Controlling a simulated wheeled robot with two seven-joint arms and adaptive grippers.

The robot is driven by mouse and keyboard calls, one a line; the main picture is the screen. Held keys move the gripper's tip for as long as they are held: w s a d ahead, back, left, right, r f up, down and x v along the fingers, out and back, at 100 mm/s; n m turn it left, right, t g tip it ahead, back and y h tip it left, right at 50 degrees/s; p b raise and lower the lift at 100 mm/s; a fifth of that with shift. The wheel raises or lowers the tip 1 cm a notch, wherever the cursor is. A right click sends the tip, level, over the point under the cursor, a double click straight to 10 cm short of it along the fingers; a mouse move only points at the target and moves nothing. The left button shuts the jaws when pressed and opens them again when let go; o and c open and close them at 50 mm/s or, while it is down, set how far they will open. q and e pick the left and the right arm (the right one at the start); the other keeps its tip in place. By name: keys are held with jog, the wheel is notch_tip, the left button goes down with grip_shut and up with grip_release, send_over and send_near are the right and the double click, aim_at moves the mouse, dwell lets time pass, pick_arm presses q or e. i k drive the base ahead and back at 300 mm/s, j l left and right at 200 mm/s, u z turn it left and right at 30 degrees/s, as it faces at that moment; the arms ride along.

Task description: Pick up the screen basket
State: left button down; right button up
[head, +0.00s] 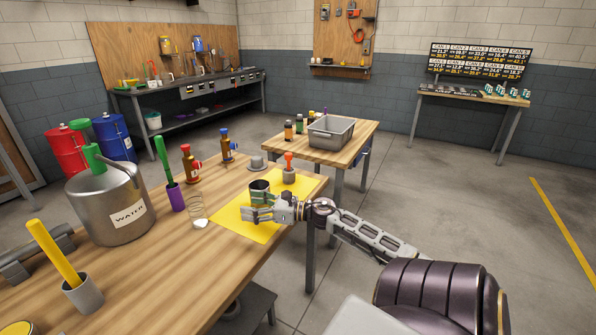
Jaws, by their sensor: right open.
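My right gripper (262,207) reaches in from the right, low over the yellow mat (240,228) on the near wooden table. Its fingers are open and point left. A small dark round cup (260,186) with a greenish lower part stands directly behind the fingers, which hide part of it. I cannot tell whether the fingers touch it. A thin wire piece (196,206) with a white base stands left of the mat. No label shows which of these is the screen basket. My left gripper is out of view.
On the near table are a large metal water can (112,205), a purple holder (175,196), two brown bottles (190,165), a grey cup with yellow handle (83,294) and a red-topped piece (289,172). A grey bin (331,133) stands on the table behind.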

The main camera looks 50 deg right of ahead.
aim_at(288, 173)
jog(key=z, duration=1.65)
